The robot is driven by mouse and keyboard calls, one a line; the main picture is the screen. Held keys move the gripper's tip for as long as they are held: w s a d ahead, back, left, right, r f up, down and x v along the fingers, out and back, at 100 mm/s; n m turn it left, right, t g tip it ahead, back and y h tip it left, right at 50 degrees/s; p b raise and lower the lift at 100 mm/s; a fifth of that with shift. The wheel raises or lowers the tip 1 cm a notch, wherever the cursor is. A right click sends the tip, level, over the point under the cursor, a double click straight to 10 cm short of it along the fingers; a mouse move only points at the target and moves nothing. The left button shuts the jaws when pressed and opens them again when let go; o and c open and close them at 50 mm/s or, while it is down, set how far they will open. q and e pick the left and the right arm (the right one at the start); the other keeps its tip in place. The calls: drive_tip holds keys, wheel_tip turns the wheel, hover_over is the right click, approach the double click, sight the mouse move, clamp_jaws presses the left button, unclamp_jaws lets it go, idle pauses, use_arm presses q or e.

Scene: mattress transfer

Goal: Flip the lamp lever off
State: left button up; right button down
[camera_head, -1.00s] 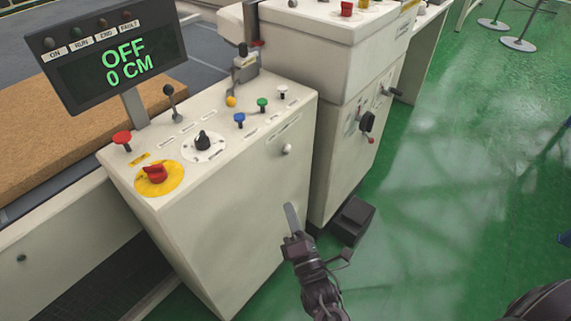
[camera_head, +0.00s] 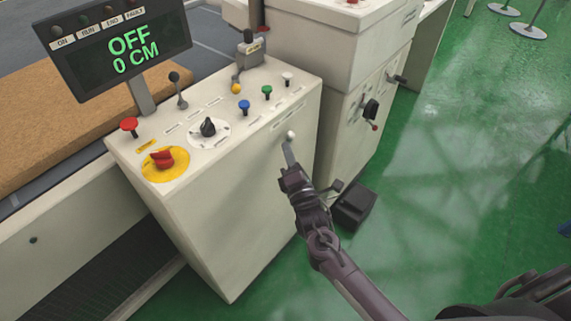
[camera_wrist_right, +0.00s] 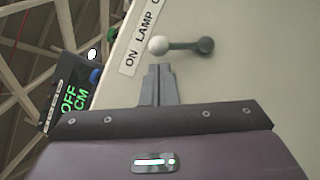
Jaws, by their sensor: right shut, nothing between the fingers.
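The lamp lever (camera_wrist_right: 183,45) is on the front face of the cream control cabinet (camera_head: 235,190), beside a label whose visible part reads "ON LAMP O". My left gripper is not in view.
The cabinet top holds a red knob on a yellow plate (camera_head: 163,160), a black dial (camera_head: 208,128) and several coloured buttons. The display (camera_head: 115,45) reads OFF, 0 CM. A second cabinet (camera_head: 345,110) and a black floor box (camera_head: 354,205) stand to the right.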

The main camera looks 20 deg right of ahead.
drive_tip(key=shift+w+d+r, duration=0.1)
drive_tip(key=shift+w+d, duration=0.1)
idle(0.3)
drive_tip(key=w+d+r+m+g+p, duration=0.3)
drive_tip(key=m+p, duration=0.6)
drive_tip(key=p, duration=0.6)
drive_tip(key=d+g, duration=0.2)
drive_tip(key=g, duration=0.1)
drive_tip(key=shift+w+d+r+p, duration=0.15)
drive_tip(key=shift+w+r+p, duration=0.15)
drive_tip(key=shift+r+p, duration=0.1)
drive_tip(key=shift+d+r, duration=0.15)
idle(0.3)
